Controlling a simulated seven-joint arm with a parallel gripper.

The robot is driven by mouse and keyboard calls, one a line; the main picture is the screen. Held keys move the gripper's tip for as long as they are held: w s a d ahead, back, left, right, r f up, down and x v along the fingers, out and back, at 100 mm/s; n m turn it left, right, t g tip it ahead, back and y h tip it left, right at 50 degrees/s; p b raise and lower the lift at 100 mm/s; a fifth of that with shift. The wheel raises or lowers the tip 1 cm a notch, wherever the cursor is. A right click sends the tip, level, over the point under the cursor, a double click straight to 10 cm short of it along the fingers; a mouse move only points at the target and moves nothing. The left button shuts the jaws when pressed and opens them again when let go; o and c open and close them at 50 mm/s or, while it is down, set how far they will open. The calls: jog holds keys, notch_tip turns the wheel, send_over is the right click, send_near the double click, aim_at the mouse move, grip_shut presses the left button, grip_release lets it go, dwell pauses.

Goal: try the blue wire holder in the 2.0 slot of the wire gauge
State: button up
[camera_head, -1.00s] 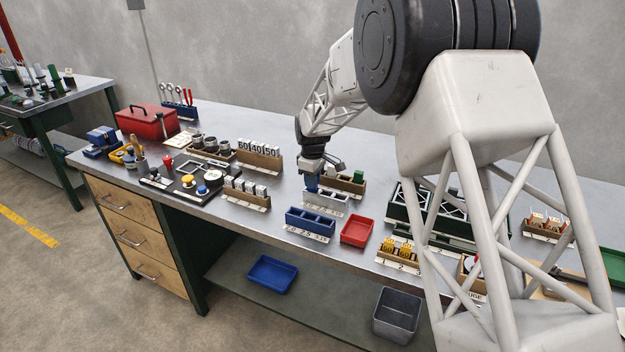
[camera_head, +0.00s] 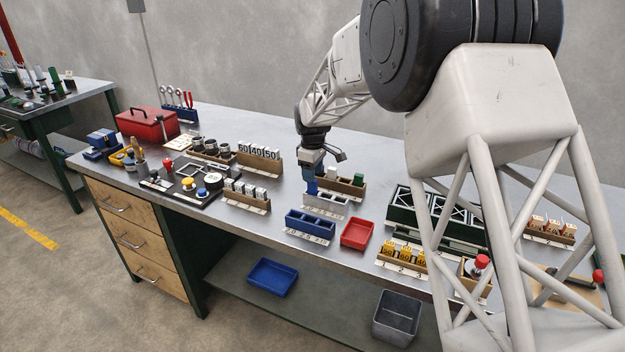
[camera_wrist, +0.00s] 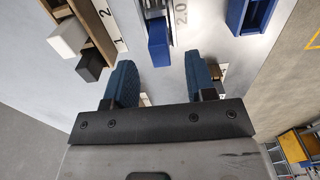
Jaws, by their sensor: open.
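The wire gauge (camera_head: 327,205) is a pale grey block with several slots and a number strip, on the bench below my gripper. In the wrist view its strip (camera_wrist: 180,14) reads 2.0. The blue wire holder (camera_wrist: 158,46) stands in the end slot beside the 2.0 mark. My gripper (camera_wrist: 161,66) is open, with one blue-grey finger on each side of the holder's line and visible gaps to it. In the head view my gripper (camera_head: 312,172) is above the gauge's left end. How deep the holder sits is hidden.
A wooden rack (camera_head: 343,187) with white, black and green holders stands just behind the gauge. A blue compartment tray (camera_head: 309,226) is in front, marked 2.0 at its left end. A red tray (camera_head: 357,234) lies to its right. Bare bench lies left of the gauge.

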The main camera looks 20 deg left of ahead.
jog(key=shift+r, duration=1.85)
jog(key=shift+d+r, duration=0.3)
jog(key=shift+d, duration=0.15)
jog(key=s+d+r+m, duration=0.2)
jog(key=s+d+r, duration=0.15)
jog(key=d, duration=0.55)
jog(key=s+d+r+m+t, duration=0.1)
jog(key=s+d+r+m, duration=0.1)
jog(key=d+r, duration=0.5)
jog(key=s+d+r+m, duration=0.2)
jog(key=s+d+m, duration=0.1)
jog(key=d, duration=0.8)
jog(key=s+d+r+m, duration=0.2)
jog(key=s+d, duration=0.4)
jog(key=d, duration=0.2)
jog(key=s+d+r+m, duration=0.2)
jog(key=s+d, duration=0.5)
jog(key=s+d+f+m, duration=0.2)
jog(key=s+d, duration=0.2)
jog(key=s, duration=0.3)
jog(key=s+d+f+m+t, duration=0.1)
jog(key=s+d+m, duration=0.1)
jog(key=s+d, duration=0.3)
jog(key=s+d+f+m, duration=0.2)
jog(key=s+d+m, duration=0.1)
jog(key=s, duration=0.7)
jog(key=shift+s+d+f+t, duration=0.25)
jog(key=shift+d+f+t, duration=0.05)
jog(key=shift+d, duration=0.5)
